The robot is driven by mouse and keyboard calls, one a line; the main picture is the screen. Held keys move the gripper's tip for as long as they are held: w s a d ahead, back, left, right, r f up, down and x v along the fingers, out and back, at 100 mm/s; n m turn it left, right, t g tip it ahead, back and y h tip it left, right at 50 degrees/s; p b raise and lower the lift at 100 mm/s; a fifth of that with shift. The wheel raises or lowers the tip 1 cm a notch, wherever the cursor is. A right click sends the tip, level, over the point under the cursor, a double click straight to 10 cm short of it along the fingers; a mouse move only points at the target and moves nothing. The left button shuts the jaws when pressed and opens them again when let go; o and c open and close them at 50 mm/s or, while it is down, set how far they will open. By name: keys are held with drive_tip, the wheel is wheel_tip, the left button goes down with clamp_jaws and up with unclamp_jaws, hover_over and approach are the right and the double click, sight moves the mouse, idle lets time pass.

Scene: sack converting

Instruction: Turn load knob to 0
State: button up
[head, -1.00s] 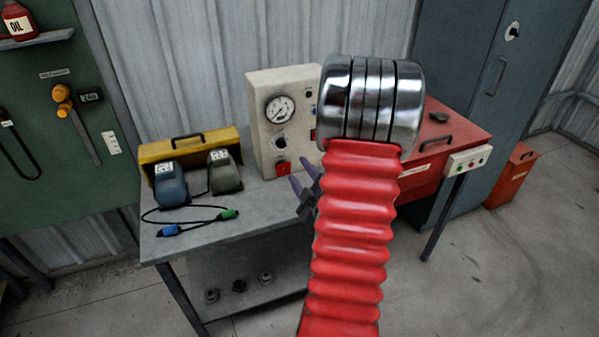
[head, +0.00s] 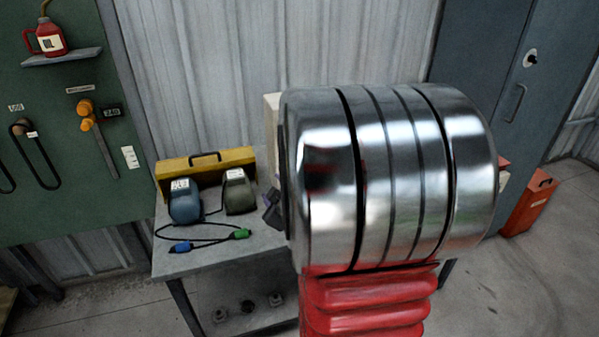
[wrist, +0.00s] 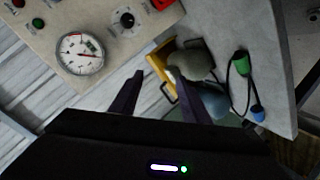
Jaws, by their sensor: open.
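The black knob (wrist: 127,19) with a pale scale around it sits on the cream panel (wrist: 38,50) at the top of the wrist view. I take it to be the load knob; its setting is too small to read. Beside it is a round white gauge (wrist: 80,54) with a red needle. My gripper (wrist: 155,72) is open and empty, its two dark fingers apart from the knob and below it in the picture. In the head view my arm hides the knob and gauge; only the cream panel's left edge (head: 271,125) and part of my gripper (head: 272,203) show.
On the grey bench (head: 215,265) stand a yellow toolbox (head: 207,168), a blue device (head: 185,203) and an olive device (head: 239,194), with a cable (head: 205,240) in front. A red emergency button (wrist: 161,4) is near the knob.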

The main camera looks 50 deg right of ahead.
drive_tip(key=a+r+m+g+y, duration=0.1)
drive_tip(key=a+r+m, duration=0.15)
drive_tip(key=a, duration=0.65)
drive_tip(key=s+a+r+g+y, duration=0.2)
drive_tip(key=s+a, duration=0.6)
drive_tip(key=a, duration=0.3)
drive_tip(key=s+a+r+m+g+y, duration=0.1)
drive_tip(key=s+a+r+g+y, duration=0.2)
drive_tip(key=s+a, duration=0.5)
drive_tip(key=a, duration=0.3)
drive_tip(key=shift+s+a, duration=0.35)
drive_tip(key=shift+s, duration=0.05)
drive_tip(key=shift+m, duration=0.25)
drive_tip(key=shift+c, duration=0.4)
drive_tip(key=shift+c, duration=1)
